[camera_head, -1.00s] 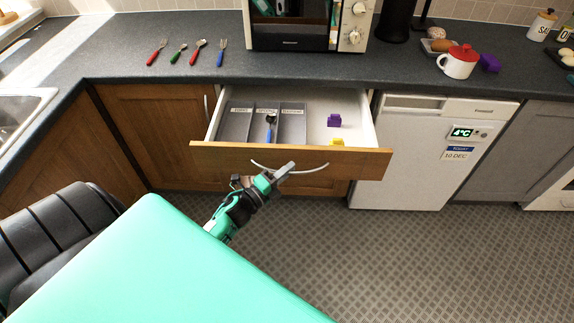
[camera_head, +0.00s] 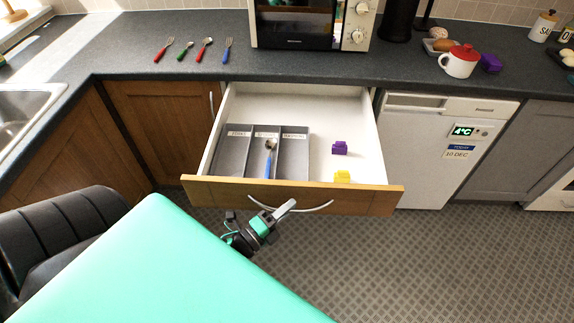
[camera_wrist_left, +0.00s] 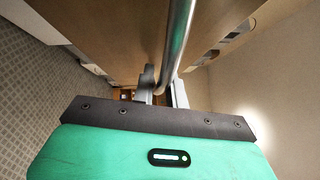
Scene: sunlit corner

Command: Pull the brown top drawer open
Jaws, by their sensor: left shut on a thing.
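The brown top drawer (camera_head: 365,200) is pulled well out from under the counter in the head view. Its curved metal handle (camera_head: 318,208) is on the front face, and the handle also shows in the left wrist view (camera_wrist_left: 178,45) as a bar running between the fingers. My left gripper (camera_head: 283,211) is shut on the handle. Its fingers show on either side of the bar in the wrist view. Inside the drawer are a grey cutlery tray (camera_head: 233,152) with a blue-handled spoon (camera_head: 268,163), a purple block (camera_head: 339,148) and a yellow block (camera_head: 342,176). My right gripper is not in view.
The counter above holds several forks and spoons (camera_head: 205,45), a microwave (camera_head: 295,25), a red-lidded white pot (camera_head: 460,62) and a purple block (camera_head: 490,63). The patterned floor (camera_head: 400,265) in front is clear.

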